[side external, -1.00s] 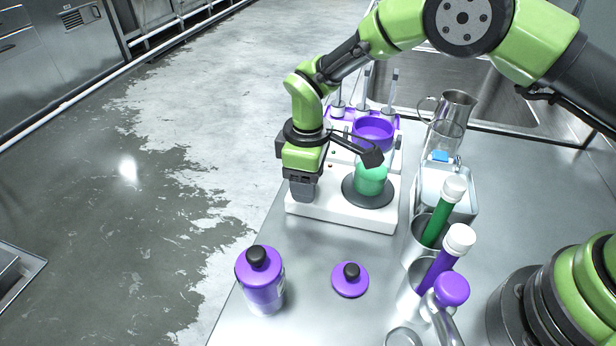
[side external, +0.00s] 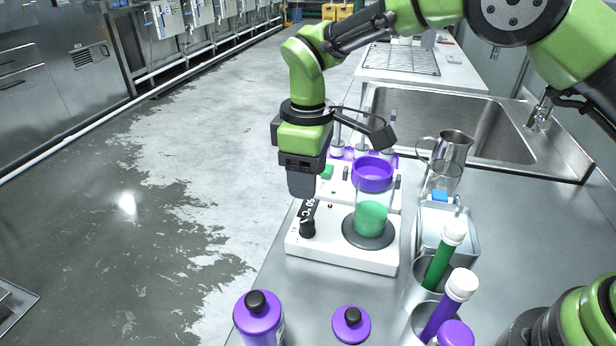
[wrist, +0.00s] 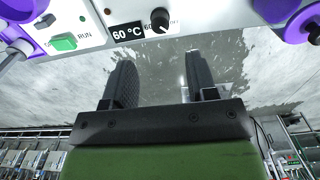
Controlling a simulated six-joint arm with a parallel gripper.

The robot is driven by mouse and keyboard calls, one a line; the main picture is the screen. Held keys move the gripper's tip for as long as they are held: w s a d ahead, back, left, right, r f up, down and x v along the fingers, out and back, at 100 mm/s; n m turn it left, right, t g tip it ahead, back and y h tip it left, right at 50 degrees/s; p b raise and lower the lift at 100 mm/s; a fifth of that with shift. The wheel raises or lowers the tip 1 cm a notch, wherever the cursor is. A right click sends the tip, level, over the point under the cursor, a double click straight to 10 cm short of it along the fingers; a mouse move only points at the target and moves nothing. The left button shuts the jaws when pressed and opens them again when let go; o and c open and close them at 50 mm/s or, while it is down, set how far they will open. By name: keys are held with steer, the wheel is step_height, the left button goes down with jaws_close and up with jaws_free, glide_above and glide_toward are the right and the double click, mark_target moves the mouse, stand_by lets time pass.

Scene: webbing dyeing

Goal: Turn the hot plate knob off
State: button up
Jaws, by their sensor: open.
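The white hot plate (side external: 335,252) stands on the steel bench, with its black knob (side external: 307,228) at the left front beside a dark display. In the wrist view the knob (wrist: 160,19) shows a white pointer mark, next to a display reading 60 °C (wrist: 128,31). I cannot tell from the mark which setting it is. My gripper (side external: 302,188) is above the knob, apart from it. In the wrist view its two fingers (wrist: 160,70) are spread with nothing between them, and the knob lies past their tips. A beaker of green liquid (side external: 370,217) stands on the round dark heating disc.
A green RUN switch (wrist: 64,42) is left of the display. A purple ring (side external: 374,174) is around the beaker top. Tubes and a metal jug (side external: 453,146) stand right. The floor is open left.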

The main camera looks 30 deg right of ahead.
mark_target(308, 221)
steer(key=m, duration=0.5)
steer(key=shift+f, duration=0.1)
steer(key=shift+f+m, duration=0.2)
steer(key=shift+m, duration=0.2)
step_height(308, 221, down, 10)
steer(key=shift+r, duration=0.25)
steer(key=c, duration=0.9)
